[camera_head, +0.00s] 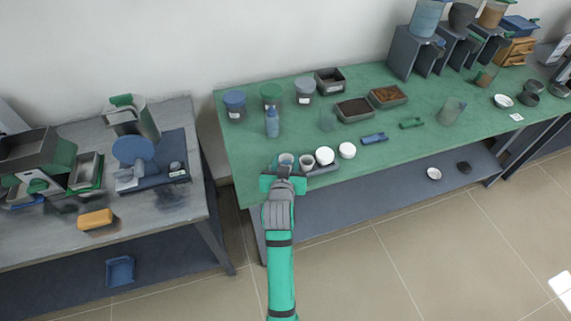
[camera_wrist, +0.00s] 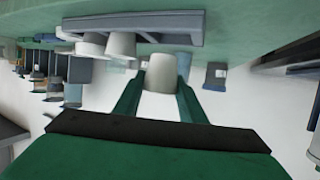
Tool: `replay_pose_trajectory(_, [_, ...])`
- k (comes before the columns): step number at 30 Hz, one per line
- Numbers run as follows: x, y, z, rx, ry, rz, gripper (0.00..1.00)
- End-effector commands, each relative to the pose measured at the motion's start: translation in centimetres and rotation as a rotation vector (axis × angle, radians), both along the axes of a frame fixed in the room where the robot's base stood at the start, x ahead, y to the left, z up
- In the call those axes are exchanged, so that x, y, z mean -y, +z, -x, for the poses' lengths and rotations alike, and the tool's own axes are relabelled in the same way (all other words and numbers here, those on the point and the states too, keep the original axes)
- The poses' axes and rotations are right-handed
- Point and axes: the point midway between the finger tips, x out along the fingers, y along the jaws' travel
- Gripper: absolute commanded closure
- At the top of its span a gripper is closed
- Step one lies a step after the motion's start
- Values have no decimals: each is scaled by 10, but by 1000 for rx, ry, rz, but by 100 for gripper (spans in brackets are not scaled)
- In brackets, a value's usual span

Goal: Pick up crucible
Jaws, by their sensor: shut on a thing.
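My gripper (camera_head: 284,173) is at the front left edge of the green table in the head view. In the wrist view its two fingers (camera_wrist: 160,82) are shut on a pale grey-white crucible (camera_wrist: 161,72), one finger on each side. The held crucible shows in the head view (camera_head: 286,160) just beyond the gripper. Whether it touches the surface below is unclear. More whitish cups, (camera_head: 307,160) and (camera_head: 325,155), stand just to its right at a small grey tray (camera_head: 326,168). The tray also shows in the wrist view (camera_wrist: 190,28).
Another white round piece (camera_head: 347,150) stands right of the tray. A blue bottle (camera_head: 272,122), lidded jars (camera_head: 235,102) and open boxes (camera_head: 354,109) stand farther back on the green table (camera_head: 400,145). A grey table (camera_head: 198,160) with a scale stands at left, across a gap.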

Motion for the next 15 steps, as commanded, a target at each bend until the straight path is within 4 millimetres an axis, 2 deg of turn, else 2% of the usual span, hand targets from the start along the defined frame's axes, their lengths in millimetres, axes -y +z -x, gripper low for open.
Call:
replay_pose_trajectory(6, [9,49,39,6,-1,1,86])
replay_pose_trajectory(9, [15,58,64,2,-2,1,86])
replay_pose_trajectory(15, [23,75,101,2,-1,0,86])
